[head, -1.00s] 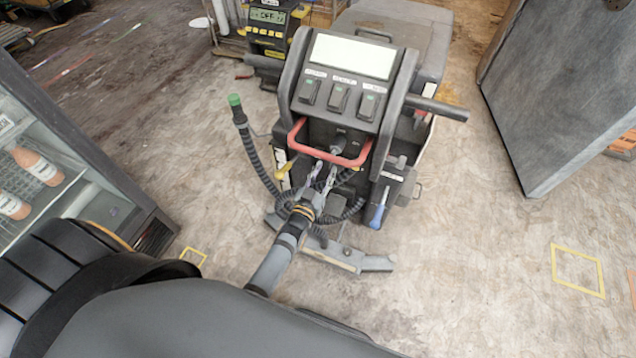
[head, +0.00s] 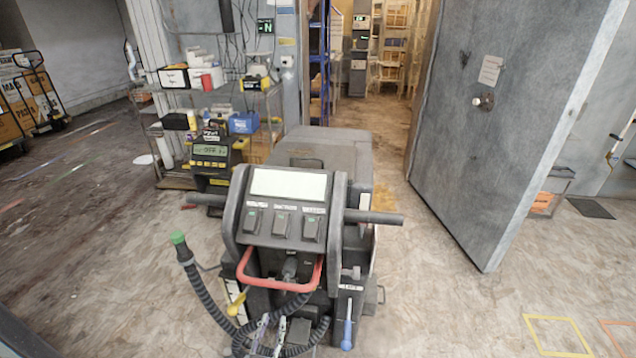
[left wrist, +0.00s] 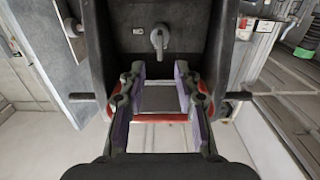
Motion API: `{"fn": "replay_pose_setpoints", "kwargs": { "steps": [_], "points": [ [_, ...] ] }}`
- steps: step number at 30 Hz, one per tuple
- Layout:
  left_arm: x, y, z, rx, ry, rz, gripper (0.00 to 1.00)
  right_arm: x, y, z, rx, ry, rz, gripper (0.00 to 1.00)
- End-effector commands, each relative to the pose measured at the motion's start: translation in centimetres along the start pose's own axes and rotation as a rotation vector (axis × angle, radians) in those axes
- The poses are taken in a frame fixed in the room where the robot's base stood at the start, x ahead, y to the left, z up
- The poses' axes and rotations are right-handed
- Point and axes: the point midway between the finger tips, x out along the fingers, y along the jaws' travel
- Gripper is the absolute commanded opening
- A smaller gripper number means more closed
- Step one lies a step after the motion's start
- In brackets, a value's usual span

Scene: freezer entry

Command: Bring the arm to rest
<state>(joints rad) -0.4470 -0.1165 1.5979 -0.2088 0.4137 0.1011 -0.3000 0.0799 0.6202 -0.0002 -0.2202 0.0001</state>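My left gripper (head: 271,327) shows at the bottom edge of the head view, in front of and below the red handle (head: 283,285) of a grey wheeled machine (head: 340,200). In the left wrist view the gripper (left wrist: 160,75) is open, its two fingers well apart with nothing between the tips. The red handle (left wrist: 158,118) shows behind the fingers there; I cannot tell whether they touch it. A grey knob (left wrist: 160,38) is beyond the tips. The rest of my left arm is cut off in the head view. My right gripper is not in view.
The machine's green-tipped hose (head: 178,238) stands at its left, and a blue-handled tool (head: 347,330) hangs at its right. A loaded shelf (head: 210,110) stands behind. A big grey door (head: 500,130) stands open at the right.

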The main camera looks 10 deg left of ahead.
Motion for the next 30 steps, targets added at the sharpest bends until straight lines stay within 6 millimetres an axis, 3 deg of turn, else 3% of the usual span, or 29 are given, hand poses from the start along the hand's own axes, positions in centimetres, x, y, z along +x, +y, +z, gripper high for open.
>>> {"fn": "replay_pose_setpoints", "kwargs": {
  "steps": [2,4,8,12,16,18,22,25,30],
  "points": [
    [-0.4,-0.1,2.0,0.001,-0.051,0.001,0.32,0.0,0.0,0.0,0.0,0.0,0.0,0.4],
    [-1.3,-0.3,5.7,0.004,-0.147,0.003,0.32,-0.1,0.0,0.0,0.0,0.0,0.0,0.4],
    [-5.5,-1.4,15.8,0.016,-0.428,0.002,0.32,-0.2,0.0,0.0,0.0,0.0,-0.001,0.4],
    [-12.9,-3.5,25.8,0.035,-0.752,-0.01,0.32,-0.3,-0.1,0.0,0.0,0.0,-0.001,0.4],
    [-21.7,-6.0,32.6,0.052,-1.046,-0.03,0.32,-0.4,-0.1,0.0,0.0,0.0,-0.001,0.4],
    [-26.2,-7.3,34.9,0.059,-1.183,-0.043,0.32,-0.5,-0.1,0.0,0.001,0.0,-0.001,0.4],
    [-32.8,-9.2,37.1,0.065,-1.368,-0.065,0.32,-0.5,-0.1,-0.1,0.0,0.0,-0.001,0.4],
    [-35.4,-9.8,37.7,0.067,-1.441,-0.074,0.32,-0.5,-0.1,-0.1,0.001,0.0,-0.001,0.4],
    [-36.4,-10.0,37.9,0.067,-1.468,-0.077,0.32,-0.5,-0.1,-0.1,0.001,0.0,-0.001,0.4]
  ]
}}
